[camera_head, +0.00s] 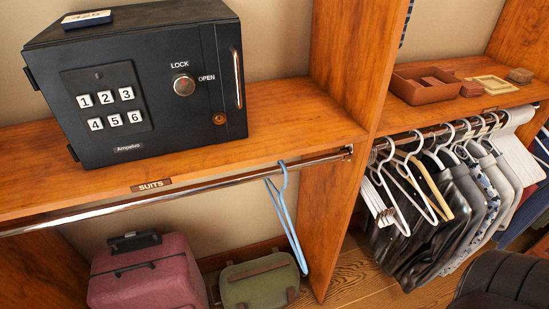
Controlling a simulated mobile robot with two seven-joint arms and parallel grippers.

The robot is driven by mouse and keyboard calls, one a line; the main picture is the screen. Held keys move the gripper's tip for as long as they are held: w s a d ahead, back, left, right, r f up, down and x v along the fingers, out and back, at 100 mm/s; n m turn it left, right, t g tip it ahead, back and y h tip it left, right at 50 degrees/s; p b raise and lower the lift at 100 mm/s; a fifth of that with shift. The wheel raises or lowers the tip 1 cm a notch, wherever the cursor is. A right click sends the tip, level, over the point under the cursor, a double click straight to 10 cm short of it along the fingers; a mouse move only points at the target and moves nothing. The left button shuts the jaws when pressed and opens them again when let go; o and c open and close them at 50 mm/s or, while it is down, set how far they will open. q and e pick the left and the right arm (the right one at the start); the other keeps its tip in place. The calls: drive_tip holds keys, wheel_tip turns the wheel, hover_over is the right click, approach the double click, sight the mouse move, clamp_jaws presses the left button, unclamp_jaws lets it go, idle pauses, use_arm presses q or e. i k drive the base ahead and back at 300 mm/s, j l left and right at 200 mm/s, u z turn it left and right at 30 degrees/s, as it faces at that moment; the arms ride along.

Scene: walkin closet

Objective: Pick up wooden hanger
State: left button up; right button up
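A light wooden hanger (434,192) hangs on the right-hand clothes rail (440,131). It hangs between white hangers (408,190) on its left and dark garments (462,195) on its right. Its lower end shows clearly, while its upper part is crowded by the neighbouring hangers. Neither of my grippers shows in the head view.
A black safe (150,150) stands on the left shelf, above a rail with a blue hanger (287,220). A wooden upright (345,60) divides the two bays. A pink suitcase (148,275) and green bag (258,284) sit below. A dark padded object (505,280) fills the lower right corner.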

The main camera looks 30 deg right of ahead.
sight(416, 160)
drive_tip(key=z, duration=2.1)
drive_tip(key=i+l, duration=0.2)
drive_tip(key=i+l+u, duration=0.15)
drive_tip(key=l, duration=0.25)
drive_tip(key=i+l, duration=0.2)
drive_tip(key=l, duration=0.15)
drive_tip(key=i+l+u, duration=0.15)
drive_tip(key=i+l, duration=0.2)
drive_tip(key=l, duration=0.3)
drive_tip(key=i+l+u, duration=0.15)
drive_tip(key=l, duration=0.2)
